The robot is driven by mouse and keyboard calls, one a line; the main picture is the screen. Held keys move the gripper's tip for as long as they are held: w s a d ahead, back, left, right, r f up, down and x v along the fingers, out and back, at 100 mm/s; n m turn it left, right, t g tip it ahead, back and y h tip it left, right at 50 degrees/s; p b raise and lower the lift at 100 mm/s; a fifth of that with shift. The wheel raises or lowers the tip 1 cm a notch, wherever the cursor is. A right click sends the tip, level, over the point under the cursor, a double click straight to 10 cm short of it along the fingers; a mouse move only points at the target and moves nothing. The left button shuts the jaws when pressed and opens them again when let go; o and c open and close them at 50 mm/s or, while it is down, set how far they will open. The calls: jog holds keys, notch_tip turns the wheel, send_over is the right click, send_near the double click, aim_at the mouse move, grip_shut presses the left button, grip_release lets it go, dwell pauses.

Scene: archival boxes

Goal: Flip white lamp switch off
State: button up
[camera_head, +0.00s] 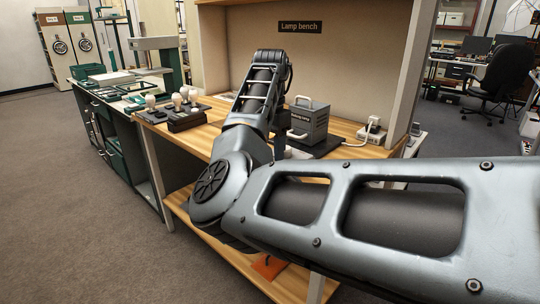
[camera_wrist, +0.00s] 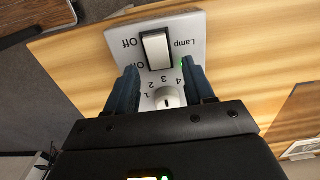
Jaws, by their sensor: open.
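The white lamp switch panel (camera_wrist: 186,32) shows upside down in the wrist view, on the wooden bench top. It has a white rocker (camera_wrist: 156,48) in a dark frame, the words "Lamp" and "Off", a small green light at its edge, and a round white dial (camera_wrist: 167,98) with numbers. My gripper (camera_wrist: 159,72) is open, its two dark blue fingers apart over the panel, one on each side of the dial and just short of the rocker. Nothing shows between them except the panel. I cannot tell whether they touch it. In the head view my arm hides the gripper.
Dark blocks with white-topped pieces (camera_head: 186,112) stand at left. An upright wooden panel closes the bench's right end.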

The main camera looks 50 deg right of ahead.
jog(key=shift+f, duration=0.85)
jog(key=shift+c, duration=0.2)
grip_shut()
